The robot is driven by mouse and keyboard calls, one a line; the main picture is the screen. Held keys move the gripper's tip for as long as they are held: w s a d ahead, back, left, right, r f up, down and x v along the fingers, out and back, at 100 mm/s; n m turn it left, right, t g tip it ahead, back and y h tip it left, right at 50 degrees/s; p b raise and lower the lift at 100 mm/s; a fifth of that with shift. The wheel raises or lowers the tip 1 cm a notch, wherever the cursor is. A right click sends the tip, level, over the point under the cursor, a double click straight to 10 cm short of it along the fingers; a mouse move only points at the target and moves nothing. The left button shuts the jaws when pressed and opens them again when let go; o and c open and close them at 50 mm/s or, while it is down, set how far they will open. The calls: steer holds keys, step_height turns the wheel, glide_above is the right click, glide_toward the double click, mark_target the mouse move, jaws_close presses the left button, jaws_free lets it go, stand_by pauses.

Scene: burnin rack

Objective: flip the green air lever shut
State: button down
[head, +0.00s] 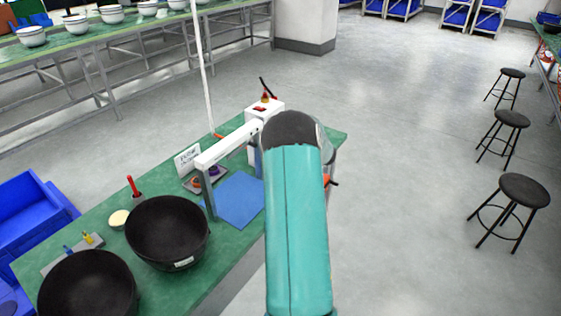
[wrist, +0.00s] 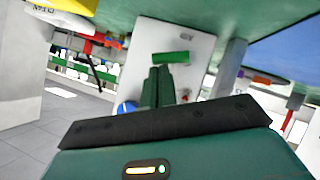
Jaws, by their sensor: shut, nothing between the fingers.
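The green air lever (wrist: 171,58) shows in the wrist view as a short bright green bar, lying nearly level across a white panel (wrist: 203,48). My gripper (wrist: 160,69) is shut and empty. Its dark green fingertips are just below the bar in the picture, close to its left half. I cannot tell whether they touch it. In the head view my teal arm reaches to the far end of the green bench (head: 130,222) and hides the gripper. I cannot make out the lever there.
A white post (head: 268,112) with a red and yellow top and a black lever stands at the bench's far end. Two black bowls (head: 167,232) (head: 88,285), a blue mat (head: 237,200) and a red-handled tool (head: 133,186) are on the bench. Open floor (head: 405,190) lies to the right.

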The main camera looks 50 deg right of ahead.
steer(key=shift+d+f, duration=0.4)
steer(key=shift+d, duration=0.1)
stand_by(0.5)
steer(key=shift+w, duration=0.1)
